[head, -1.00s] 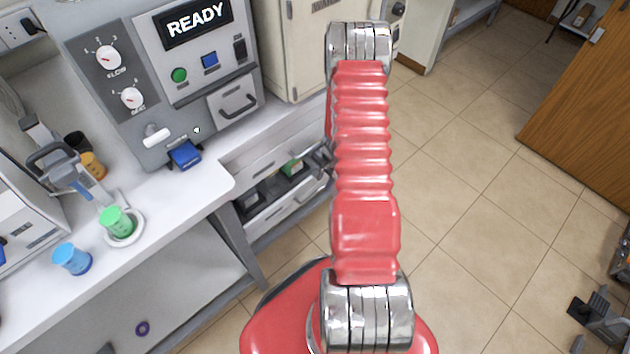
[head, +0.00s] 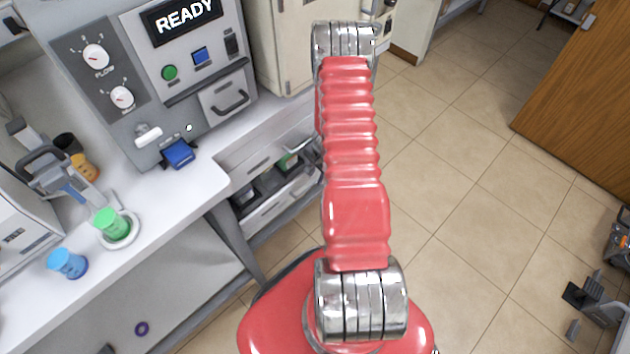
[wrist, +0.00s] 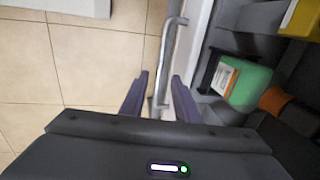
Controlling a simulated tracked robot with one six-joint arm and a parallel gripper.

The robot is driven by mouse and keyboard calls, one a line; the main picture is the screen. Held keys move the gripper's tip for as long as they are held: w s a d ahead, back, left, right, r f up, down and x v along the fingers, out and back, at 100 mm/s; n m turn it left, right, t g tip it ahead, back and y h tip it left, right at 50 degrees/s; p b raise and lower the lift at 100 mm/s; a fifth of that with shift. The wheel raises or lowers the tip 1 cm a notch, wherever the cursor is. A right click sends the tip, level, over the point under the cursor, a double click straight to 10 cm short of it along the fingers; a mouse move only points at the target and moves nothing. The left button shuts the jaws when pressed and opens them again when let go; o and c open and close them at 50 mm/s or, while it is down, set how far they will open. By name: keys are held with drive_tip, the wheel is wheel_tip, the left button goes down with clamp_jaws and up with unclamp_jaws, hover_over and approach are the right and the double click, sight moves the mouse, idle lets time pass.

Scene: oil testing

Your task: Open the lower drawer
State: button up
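The lower drawer (head: 275,207) under the counter stands partly pulled out, with its inside showing in the head view. In the wrist view its metal handle (wrist: 172,38) runs down between the two purple fingers of my gripper (wrist: 160,95). The fingers are apart, one on each side of the handle, with slim gaps visible; I cannot tell whether either touches it. Inside the drawer are a green item with a white label (wrist: 245,85), a yellow item (wrist: 302,20) and an orange-brown one. In the head view my arm hides most of my gripper.
A closed upper drawer (head: 245,172) sits above the lower one. A machine reading READY (head: 180,20) stands behind.

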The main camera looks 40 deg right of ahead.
sight(314, 184)
drive_tip(key=shift+w+f, duration=0.25)
drive_tip(key=shift+f, duration=0.95)
drive_tip(key=shift+w+f, duration=0.2)
drive_tip(key=shift+f, duration=1)
drive_tip(key=shift+c, duration=0.2)
clamp_jaws()
